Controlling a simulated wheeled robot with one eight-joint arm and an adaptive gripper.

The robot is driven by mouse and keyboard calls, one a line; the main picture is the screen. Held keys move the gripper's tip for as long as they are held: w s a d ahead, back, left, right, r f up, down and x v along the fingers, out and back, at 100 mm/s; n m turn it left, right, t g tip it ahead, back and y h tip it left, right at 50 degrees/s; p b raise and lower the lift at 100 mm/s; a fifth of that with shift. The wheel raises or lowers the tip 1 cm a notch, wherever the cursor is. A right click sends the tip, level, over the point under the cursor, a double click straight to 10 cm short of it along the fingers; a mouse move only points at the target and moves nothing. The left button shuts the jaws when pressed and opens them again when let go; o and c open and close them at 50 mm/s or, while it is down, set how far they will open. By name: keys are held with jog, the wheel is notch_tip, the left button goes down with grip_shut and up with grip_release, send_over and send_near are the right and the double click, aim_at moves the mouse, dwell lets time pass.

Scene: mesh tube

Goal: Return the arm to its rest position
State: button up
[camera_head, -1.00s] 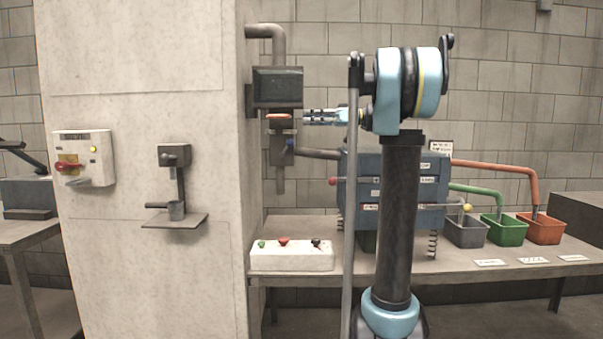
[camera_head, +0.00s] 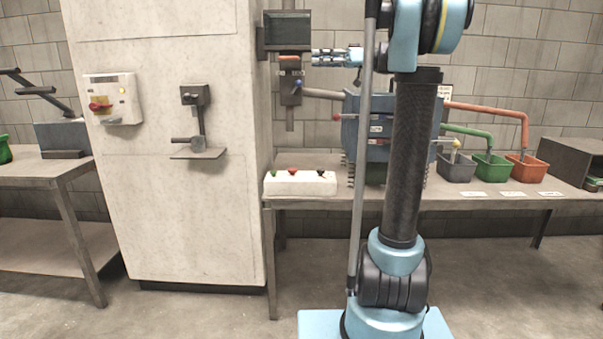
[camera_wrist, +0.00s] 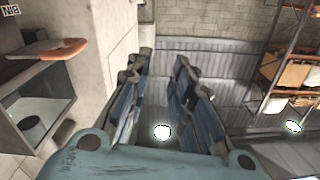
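My arm stands upright in the head view, right of the pale cabinet, with its upper joint at the top edge. My gripper (camera_head: 314,57) points left at the end of the raised arm, close to the dark wall unit with an orange-rimmed part (camera_head: 289,57). A small gap seems to lie between fingertips and unit. In the wrist view my gripper (camera_wrist: 163,68) has its two blue-padded fingers apart, with only wall and floor visible between them. An orange-rimmed part (camera_wrist: 62,48) on a grey open box lies left of the fingers there, apart from them.
The pale cabinet (camera_head: 165,230) stands left of my arm. Behind my arm is a bench with a white button box (camera_head: 300,183), a blue machine with pipes, and grey (camera_head: 456,170), green (camera_head: 490,168) and orange (camera_head: 526,170) bins. The floor in front is clear.

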jog(key=s+a+f+m+h, duration=0.1)
jog(key=s+f+m+h, duration=0.3)
jog(key=s+f, duration=0.75)
jog(key=s+f+m+h, duration=0.45)
jog(key=s+f, duration=0.45)
jog(key=f, duration=0.5)
jog(key=s+d+f+m+h, duration=0.2)
jog(key=s+d+f+h, duration=0.1)
jog(key=f, duration=0.5)
jog(key=s+d+f+m+t+h, duration=0.1)
jog(key=s+d+f+m+h, duration=0.1)
jog(key=s+d+f, duration=0.4)
jog(key=s+d+f+m+h, duration=0.2)
jog(key=s+d+f+h, duration=0.2)
jog(key=s+f, duration=0.3)
notch_tip(320, 180, down, 3)
jog(key=shift+s+d+f+t, duration=0.15)
jog(key=shift+d+f+t, duration=0.05)
jog(key=shift+t, duration=0.2)
jog(key=shift+m+h, duration=0.25)
jog(key=shift+w+f, duration=0.2)
jog(key=shift+w, duration=0.25)
